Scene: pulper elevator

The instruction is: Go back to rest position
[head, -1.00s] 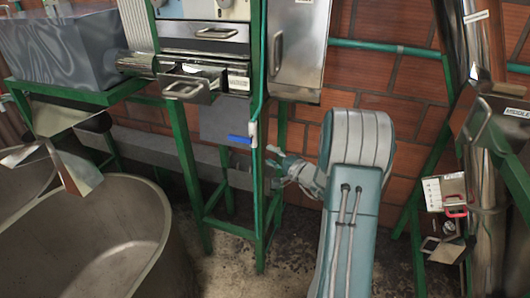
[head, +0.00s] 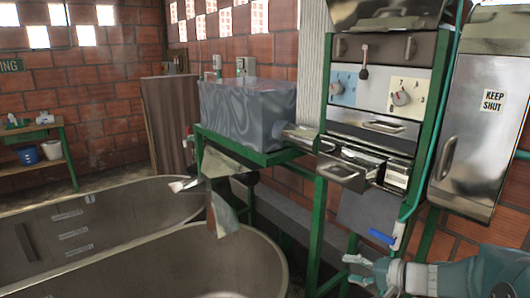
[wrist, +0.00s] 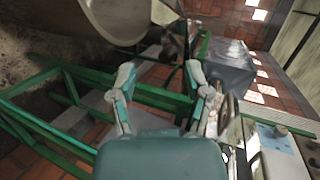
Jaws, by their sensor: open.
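My gripper (head: 361,271) is at the lower right of the head view, in front of and below the machine with the drawers. Its two fingers point left and are apart, with nothing held between them. In the wrist view my gripper (wrist: 159,75) also shows with both fingers spread and empty. Beyond the fingers are green frame bars and the rim of a metal vat. Most of my arm is cut off at the lower right of the head view.
The machine (head: 382,85) has knobs, drawers and a blue-handled valve (head: 382,237) on a green pipe. A "KEEP SHUT" cabinet (head: 488,125) is at right. A grey hopper (head: 243,112) stands on a green frame. Large metal vats (head: 200,265) fill the lower left.

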